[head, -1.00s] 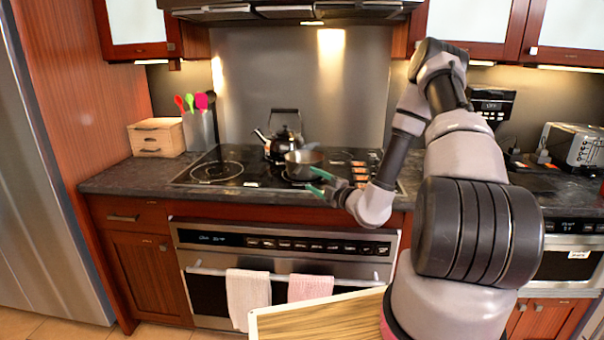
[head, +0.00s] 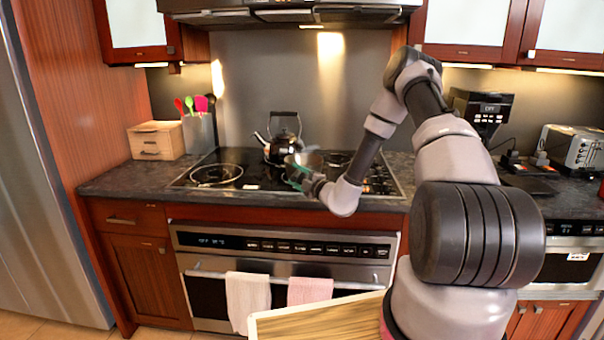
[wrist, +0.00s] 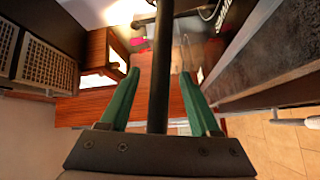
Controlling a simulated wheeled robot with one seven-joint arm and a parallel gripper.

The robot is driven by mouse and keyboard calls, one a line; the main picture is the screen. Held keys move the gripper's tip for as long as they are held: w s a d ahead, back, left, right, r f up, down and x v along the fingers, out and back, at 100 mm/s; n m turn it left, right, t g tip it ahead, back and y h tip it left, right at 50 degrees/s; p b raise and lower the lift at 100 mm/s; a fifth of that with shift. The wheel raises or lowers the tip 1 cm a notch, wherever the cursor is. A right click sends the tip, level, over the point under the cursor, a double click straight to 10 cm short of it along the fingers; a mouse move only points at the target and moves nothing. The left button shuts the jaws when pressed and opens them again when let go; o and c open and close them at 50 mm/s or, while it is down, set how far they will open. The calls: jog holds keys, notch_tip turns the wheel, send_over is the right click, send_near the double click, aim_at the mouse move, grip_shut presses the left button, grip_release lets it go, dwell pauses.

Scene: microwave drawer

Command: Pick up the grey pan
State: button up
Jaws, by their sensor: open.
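The grey pan (head: 312,159) is on the cooktop, in front of the black kettle, and is partly hidden by my gripper in the head view. My gripper (head: 294,174) has green fingers and is at the pan's near left side. In the wrist view my gripper (wrist: 160,76) is open. A dark straight bar (wrist: 161,60), which looks like the pan's handle, runs between the two fingers toward the palm. Gaps show on both sides of the bar, so the fingers are around it and not shut on it. The pan's bowl is not clear in the wrist view.
A black kettle (head: 283,142) stands behind the pan on the cooktop (head: 235,172). A utensil holder (head: 199,132) and a wooden box (head: 156,140) stand to the left. A toaster (head: 572,147) and coffee machine (head: 482,110) are at right. The hood (head: 290,12) hangs above.

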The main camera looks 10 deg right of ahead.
grip_shut()
dwell(1.4)
